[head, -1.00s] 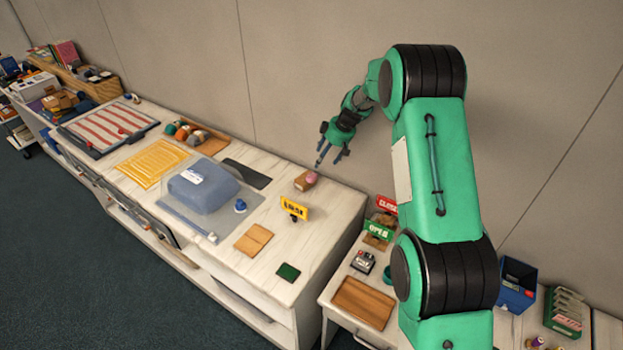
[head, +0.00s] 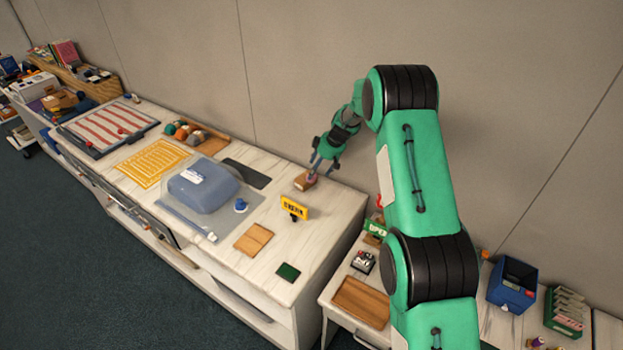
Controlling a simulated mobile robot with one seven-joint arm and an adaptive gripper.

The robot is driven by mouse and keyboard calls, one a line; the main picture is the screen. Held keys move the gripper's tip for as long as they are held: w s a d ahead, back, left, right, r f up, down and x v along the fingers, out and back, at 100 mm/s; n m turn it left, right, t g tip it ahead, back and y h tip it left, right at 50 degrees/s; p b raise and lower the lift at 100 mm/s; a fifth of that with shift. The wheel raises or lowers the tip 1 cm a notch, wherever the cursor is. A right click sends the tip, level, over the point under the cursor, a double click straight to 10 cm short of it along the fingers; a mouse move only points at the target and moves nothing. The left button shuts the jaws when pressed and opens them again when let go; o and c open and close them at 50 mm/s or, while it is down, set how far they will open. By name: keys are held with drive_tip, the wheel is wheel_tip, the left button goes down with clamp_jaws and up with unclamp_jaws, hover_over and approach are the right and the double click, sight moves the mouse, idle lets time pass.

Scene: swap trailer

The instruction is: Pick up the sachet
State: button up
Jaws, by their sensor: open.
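A small pinkish item (head: 312,177) rests on a small brown block (head: 303,184) near the back right of the white counter. It may be the sachet, but it is too small to tell for sure. My gripper (head: 318,171) is open and pointing down, with its fingertips right at the pinkish item and partly hiding it. I cannot tell whether the fingers touch it.
A yellow sign (head: 294,207) stands just in front of the block. A clear-and-blue bag-like bundle (head: 203,187), a dark mat (head: 246,173) and a wooden tile (head: 254,239) lie to the left. The wall is close behind.

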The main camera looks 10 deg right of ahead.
sight(306, 181)
idle(0.4)
drive_tip(key=shift+x, duration=2.55)
drive_tip(key=shift+d, duration=0.1)
drive_tip(key=c, duration=1.1)
drive_tip(key=shift+c, duration=0.2)
drive_tip(key=shift+c, duration=0.5)
